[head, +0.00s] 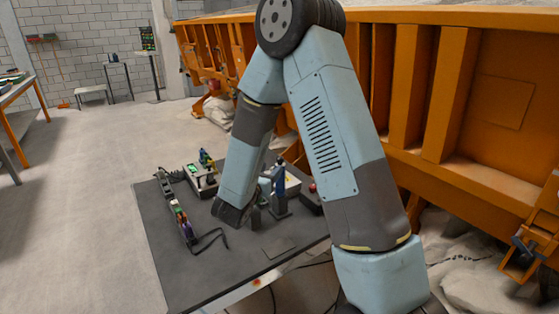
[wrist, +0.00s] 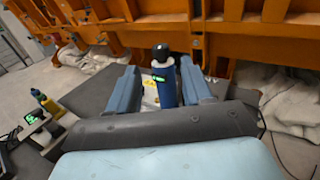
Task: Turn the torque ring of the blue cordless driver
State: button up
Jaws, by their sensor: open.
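A blue upright body with a black top, which looks like the cordless driver (wrist: 168,88), stands in the middle of the wrist view. It also shows in the head view (head: 279,188), upright on the dark table. A small green-lit patch shows beside its upper part. The torque ring cannot be told apart clearly. My gripper (wrist: 159,68) is open, with one blue finger to the left of the driver and one to the right. I cannot tell whether either finger touches it. The driver's lower end is hidden behind my wrist in the wrist view.
The dark table (head: 190,275) is bare at its front. A grey box (head: 201,181) with a yellow and blue-green item stands left of my arm. A strip of small items (head: 183,222) with a black cable lies further left. An orange wall (head: 490,110) rises behind.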

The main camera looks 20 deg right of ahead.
aim_at(279, 161)
jog(key=x, duration=0.8)
jog(key=shift+w+d, duration=0.15)
jog(key=shift+w, duration=0.05)
grip_shut()
